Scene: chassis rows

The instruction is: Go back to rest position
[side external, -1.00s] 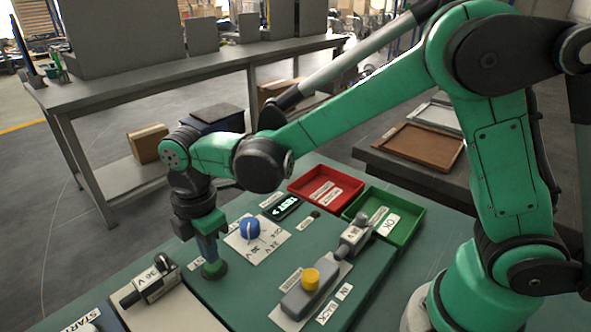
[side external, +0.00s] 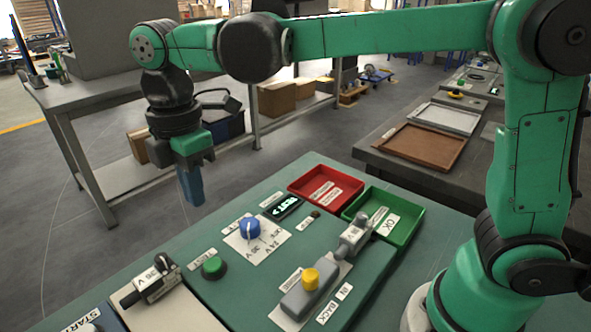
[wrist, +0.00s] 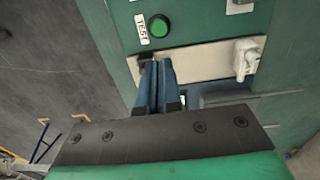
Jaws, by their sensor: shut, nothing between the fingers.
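My gripper (side external: 191,188) is raised in the air above the left side of the green work table (side external: 160,250) in the side view. Its blue fingers are shut together with nothing between them. They also show closed in the wrist view (wrist: 158,75). Below and to the right of the fingers is a green push button (side external: 213,267) on the table, apart from them. The button also shows in the wrist view (wrist: 160,26), beside a TEST label (wrist: 141,28).
A blue dial (side external: 250,229), a lit display (side external: 287,208), a red tray (side external: 325,187) and a green tray (side external: 410,217) sit on the table. A grey unit with a yellow knob (side external: 311,278) stands at front. A 36 V connector (side external: 150,282) lies at left. Air around my gripper is free.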

